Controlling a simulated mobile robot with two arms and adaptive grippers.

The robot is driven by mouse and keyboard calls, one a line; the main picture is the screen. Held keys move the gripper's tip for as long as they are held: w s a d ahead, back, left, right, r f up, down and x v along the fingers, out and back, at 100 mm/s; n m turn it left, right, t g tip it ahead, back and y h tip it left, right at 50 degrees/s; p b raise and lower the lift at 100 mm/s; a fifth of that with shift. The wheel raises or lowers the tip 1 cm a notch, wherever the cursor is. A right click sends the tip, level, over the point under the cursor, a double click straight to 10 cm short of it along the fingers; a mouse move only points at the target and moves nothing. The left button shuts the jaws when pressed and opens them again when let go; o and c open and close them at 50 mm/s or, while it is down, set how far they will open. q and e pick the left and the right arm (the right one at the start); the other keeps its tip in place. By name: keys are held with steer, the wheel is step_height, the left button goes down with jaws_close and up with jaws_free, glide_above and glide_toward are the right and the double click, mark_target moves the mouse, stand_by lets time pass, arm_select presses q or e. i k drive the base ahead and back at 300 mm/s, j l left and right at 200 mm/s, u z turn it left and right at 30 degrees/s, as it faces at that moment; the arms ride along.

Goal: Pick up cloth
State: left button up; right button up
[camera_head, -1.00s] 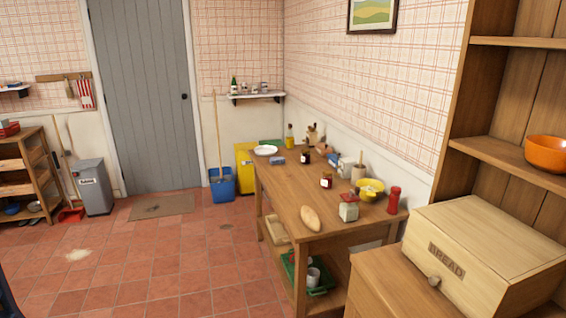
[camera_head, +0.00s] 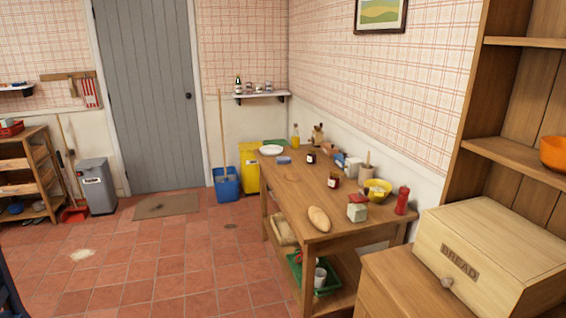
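A red-and-white striped cloth (camera_head: 89,93) hangs from a wooden wall rack (camera_head: 68,76) at the far left, beside the grey door. A pale tan, soft-looking item (camera_head: 283,231) lies on the shelf under the wooden table; I cannot tell whether it is a cloth. A small blue item (camera_head: 284,160) lies on the tabletop near the plate, too small to identify. Neither of my grippers is in view.
A bread box (camera_head: 490,250) stands at right. A blue bucket (camera_head: 227,184) and grey bin (camera_head: 97,186) stand at the back. The tiled floor (camera_head: 170,262) at left is mostly open.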

mark_target(284, 160)
steer(key=i+j+u, duration=0.25)
steer(key=i, duration=0.2)
steer(key=i+u, duration=0.2)
steer(key=i, duration=0.25)
steer(key=i+j, duration=0.1)
steer(key=i, duration=0.5)
steer(key=i+j, duration=0.15)
steer(key=i, duration=0.5)
steer(key=i+j, duration=0.1)
steer(key=i, duration=0.5)
steer(key=i+j+z, duration=0.1)
steer(key=i+z, duration=0.35)
steer(key=i+j+z, duration=0.2)
steer(key=z, duration=0.3)
steer(key=i+j+z, duration=0.25)
steer(key=z, duration=0.2)
steer(key=i+j+z, duration=0.2)
steer(key=j+z, duration=0.3)
